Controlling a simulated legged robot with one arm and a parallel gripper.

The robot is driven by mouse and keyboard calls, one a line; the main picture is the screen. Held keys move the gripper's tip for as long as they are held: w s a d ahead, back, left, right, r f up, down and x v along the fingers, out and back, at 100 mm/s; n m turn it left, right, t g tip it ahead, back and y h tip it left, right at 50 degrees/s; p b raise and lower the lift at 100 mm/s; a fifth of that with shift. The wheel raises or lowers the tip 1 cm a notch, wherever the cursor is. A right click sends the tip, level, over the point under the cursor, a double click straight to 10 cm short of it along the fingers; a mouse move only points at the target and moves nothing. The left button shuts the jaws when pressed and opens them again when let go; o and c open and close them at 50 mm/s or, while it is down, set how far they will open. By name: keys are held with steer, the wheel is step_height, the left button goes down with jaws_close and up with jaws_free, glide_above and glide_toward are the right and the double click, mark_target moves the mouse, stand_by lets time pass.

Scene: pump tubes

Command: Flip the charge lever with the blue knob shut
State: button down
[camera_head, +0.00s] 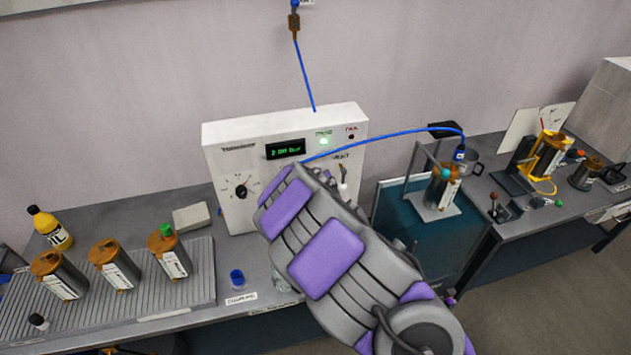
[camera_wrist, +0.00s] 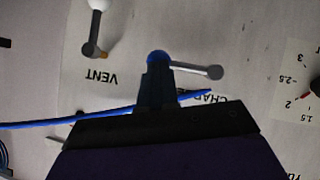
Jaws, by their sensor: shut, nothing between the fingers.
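In the wrist view, the charge lever's blue knob (camera_wrist: 158,57) shows just beyond the tips of my gripper (camera_wrist: 158,72). My gripper is shut, with its dark fingers together, right at the knob; whether they touch is hard to tell. The lever's grey arm (camera_wrist: 195,69) runs from the knob to a round pivot on the right, roughly level in the picture. The CHARGE label is partly covered by my gripper and a blue hose. In the head view, my arm hides the charge lever and my fingertips in front of the white pump panel (camera_head: 235,143).
The vent lever (camera_wrist: 93,28) with its white knob is near, at upper left in the wrist view. A blue hose (camera_wrist: 60,121) crosses below. In the head view, the display (camera_head: 286,149) reads about 3 bar, and several canisters (camera_head: 115,263) stand on the left rack.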

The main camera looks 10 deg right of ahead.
steer(key=shift+p, duration=0.55)
step_height(320, 180, down, 8)
steer(key=a+m+y+p, duration=0.1)
steer(key=m+y+p, duration=0.7)
steer(key=p, duration=0.8)
steer(key=shift+a+r+y, duration=0.15)
steer(key=shift+a+y, duration=0.25)
steer(key=shift+y, duration=0.6)
steer(key=shift+s, duration=0.1)
steer(key=shift+r, duration=0.75)
